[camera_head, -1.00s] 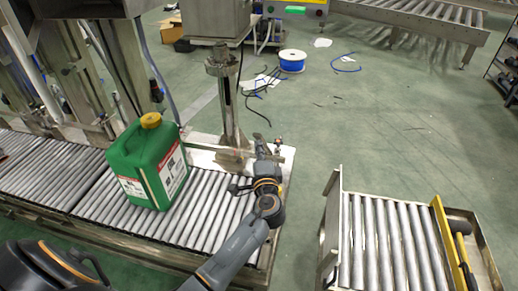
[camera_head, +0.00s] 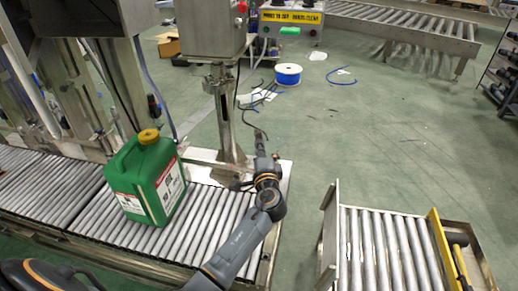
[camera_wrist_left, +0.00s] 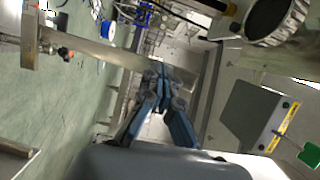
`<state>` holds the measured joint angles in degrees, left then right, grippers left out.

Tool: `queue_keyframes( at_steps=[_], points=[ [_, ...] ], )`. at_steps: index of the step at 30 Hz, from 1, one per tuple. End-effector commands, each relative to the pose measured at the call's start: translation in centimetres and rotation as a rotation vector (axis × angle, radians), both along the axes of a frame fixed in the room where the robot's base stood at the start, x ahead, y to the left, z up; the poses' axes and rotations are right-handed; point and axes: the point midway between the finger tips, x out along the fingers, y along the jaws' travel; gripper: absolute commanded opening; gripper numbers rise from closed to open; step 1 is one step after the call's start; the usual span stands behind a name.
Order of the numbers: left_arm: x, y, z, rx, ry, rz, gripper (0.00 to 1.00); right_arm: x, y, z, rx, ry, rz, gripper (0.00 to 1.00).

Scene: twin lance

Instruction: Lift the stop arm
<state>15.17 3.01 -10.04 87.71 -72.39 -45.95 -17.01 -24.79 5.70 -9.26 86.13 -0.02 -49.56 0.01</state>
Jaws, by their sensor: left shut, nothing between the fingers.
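That gripper is at the right end of the roller conveyor, beside the metal post (camera_head: 228,125). In the left wrist view its fingers (camera_wrist_left: 158,74) are shut and empty, with their tips at the bar. I cannot tell whether they touch it. My right gripper is not in view.
A green jug (camera_head: 142,180) with a yellow cap stands on the conveyor rollers (camera_head: 205,215), left of my arm. A separate roller table (camera_head: 385,245) stands across a floor gap at right. A blue spool (camera_head: 288,74) and loose cables lie on the floor behind.

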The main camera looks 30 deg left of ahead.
Motion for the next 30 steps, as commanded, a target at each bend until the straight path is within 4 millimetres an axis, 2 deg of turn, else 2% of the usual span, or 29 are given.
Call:
queue_keyframes(
  at_steps=[11, 18, 30],
  points=[
    [2.7, 0.8, 1.3, 0.001, -0.001, 0.002, 0.0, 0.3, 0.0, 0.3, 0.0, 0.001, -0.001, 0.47],
    [4.4, 1.2, 2.1, 0.001, -0.001, 0.0, 0.0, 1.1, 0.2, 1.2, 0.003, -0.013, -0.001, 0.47],
    [4.8, 1.3, 2.3, 0.0, 0.0, 0.0, 0.0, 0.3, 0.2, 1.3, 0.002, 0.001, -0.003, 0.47]
  ],
)
